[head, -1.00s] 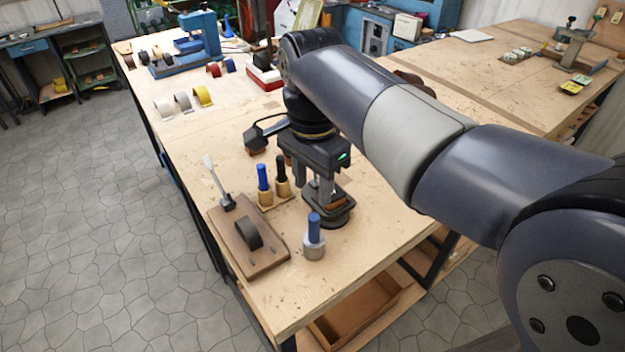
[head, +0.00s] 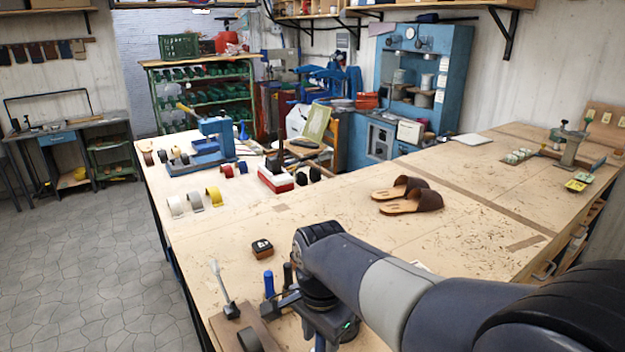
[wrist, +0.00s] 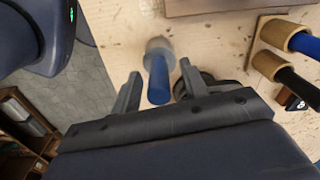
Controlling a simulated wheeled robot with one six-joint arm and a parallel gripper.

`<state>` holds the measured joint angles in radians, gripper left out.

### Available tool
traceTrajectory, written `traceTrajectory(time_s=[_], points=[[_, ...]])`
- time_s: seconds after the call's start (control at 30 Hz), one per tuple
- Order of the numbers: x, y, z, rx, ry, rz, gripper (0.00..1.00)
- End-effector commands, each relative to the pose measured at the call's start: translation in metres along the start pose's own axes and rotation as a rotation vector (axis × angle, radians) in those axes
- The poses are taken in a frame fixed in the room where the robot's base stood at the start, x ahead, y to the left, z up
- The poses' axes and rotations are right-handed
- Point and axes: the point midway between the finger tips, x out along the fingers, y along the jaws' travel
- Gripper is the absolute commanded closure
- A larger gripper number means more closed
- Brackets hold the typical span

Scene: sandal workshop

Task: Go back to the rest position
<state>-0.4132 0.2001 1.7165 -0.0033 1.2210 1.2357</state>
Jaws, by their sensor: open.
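My gripper (wrist: 160,90) is open, and I see nothing held in it. In the wrist view a blue-handled tool with a grey metal head (wrist: 158,78) shows between the two fingers. A dark rounded object (wrist: 205,82) is partly hidden behind the right finger. In the head view my arm reaches over the near end of the wooden bench (head: 400,230). The gripper end is low in that picture and its fingertips are cut off by the bottom edge.
Blue- and black-handled tools (wrist: 280,60) stand in a holder close to the gripper. A wooden board (head: 228,325) and a small dark block (head: 262,248) lie nearby. A pair of brown sandals (head: 408,195), tape rolls (head: 195,200) and a blue press (head: 205,145) are farther back. The bench middle is mostly clear.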

Motion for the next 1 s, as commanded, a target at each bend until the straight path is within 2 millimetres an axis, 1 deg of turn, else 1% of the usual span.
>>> traceTrajectory(time_s=[0.03, 0.1, 0.2, 0.57, 0.67, 0.73, 0.87, 0.9, 0.93, 1.0], points=[[-0.006, 0.000, 0.000, 0.000, 0.000, -0.001, 0.58], [-0.011, 0.000, 0.000, 0.000, 0.000, 0.000, 0.58], [-0.016, 0.001, 0.000, 0.000, -0.001, 0.002, 0.58], [-0.018, 0.001, 0.000, 0.000, -0.001, 0.003, 0.58], [-0.013, 0.001, 0.000, 0.000, -0.002, 0.005, 0.58], [-0.007, 0.001, 0.000, 0.000, -0.002, 0.005, 0.58], [0.015, 0.002, 0.001, 0.000, -0.003, 0.007, 0.58], [0.012, 0.001, 0.000, 0.000, -0.001, 0.002, 0.58], [0.002, 0.000, 0.000, 0.000, 0.001, -0.003, 0.58], [-0.013, -0.001, 0.000, 0.000, 0.001, -0.003, 0.58]])
